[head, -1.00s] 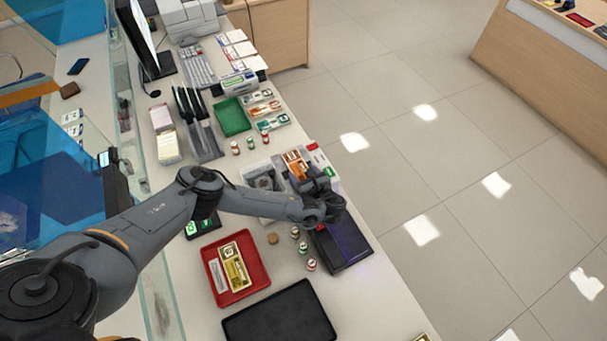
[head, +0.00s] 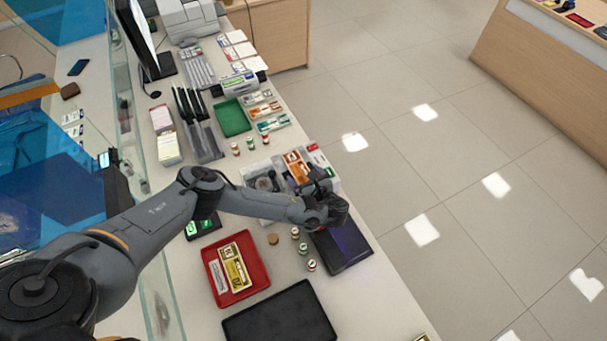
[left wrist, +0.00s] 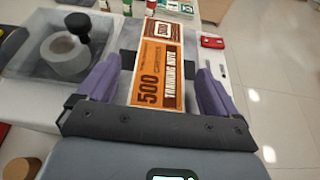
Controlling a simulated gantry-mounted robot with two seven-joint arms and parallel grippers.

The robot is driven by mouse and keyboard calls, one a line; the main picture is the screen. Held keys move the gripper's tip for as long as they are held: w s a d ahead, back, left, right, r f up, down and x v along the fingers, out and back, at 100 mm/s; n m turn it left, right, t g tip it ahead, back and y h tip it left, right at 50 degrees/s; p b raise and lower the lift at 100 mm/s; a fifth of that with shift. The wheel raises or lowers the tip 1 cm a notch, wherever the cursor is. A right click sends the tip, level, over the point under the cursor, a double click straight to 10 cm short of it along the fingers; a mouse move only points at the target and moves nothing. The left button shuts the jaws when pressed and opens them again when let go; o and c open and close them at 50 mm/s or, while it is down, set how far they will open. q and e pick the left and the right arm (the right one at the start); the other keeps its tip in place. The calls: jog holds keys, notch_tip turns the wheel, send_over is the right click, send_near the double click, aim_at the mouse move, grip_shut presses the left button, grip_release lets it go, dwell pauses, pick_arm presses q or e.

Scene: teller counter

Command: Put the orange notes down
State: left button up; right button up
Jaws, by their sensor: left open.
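The orange notes (head: 296,164), a flat stack marked 500, lie in a pale sectioned tray (head: 250,172) in the head view. In the left wrist view the orange notes (left wrist: 157,72) lie lengthwise between the two purple-grey fingers. My left gripper (head: 318,188) is open at the near end of the notes, and its fingers (left wrist: 158,72) stand apart with one on each side. The gripper hides the near part of the tray. My right gripper is not in view.
A roll sits in the left tray section (left wrist: 70,55). A dark flat device (head: 343,245), small bottles (head: 303,248), a red tray with yellow notes (head: 262,275) and a black pad (head: 280,317) are nearer. A green tray (head: 233,117) stands beyond. The counter edge is right.

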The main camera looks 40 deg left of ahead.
pick_arm(q)
jog(key=v, duration=1)
jog(key=shift+d, duration=0.35)
jog(key=shift+s+r+p, duration=0.1)
jog(key=shift+r+p, duration=0.05)
jog(key=shift+p, duration=0.2)
